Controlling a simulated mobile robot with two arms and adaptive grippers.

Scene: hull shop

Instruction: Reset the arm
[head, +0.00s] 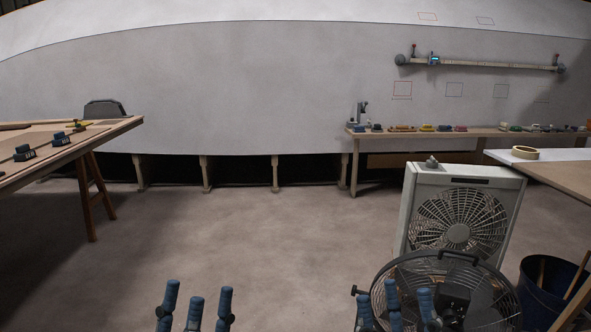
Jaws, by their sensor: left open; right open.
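My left gripper (198,300) shows at the bottom edge, left of centre. Its blue fingers point up and stand apart, with nothing between them. My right gripper (393,297) shows at the bottom edge, right of centre. Its blue fingers are also spread and empty, and they overlap the round black fan in the picture. Both grippers are cut off by the lower edge, so most of my arms is out of view.
A round black fan (488,284) and a white box fan (412,212) stand at right, beside a dark blue bin (556,290). A wooden table (115,126) is at left. A bench (425,133) with small items lines the hull. The middle floor (240,235) is clear.

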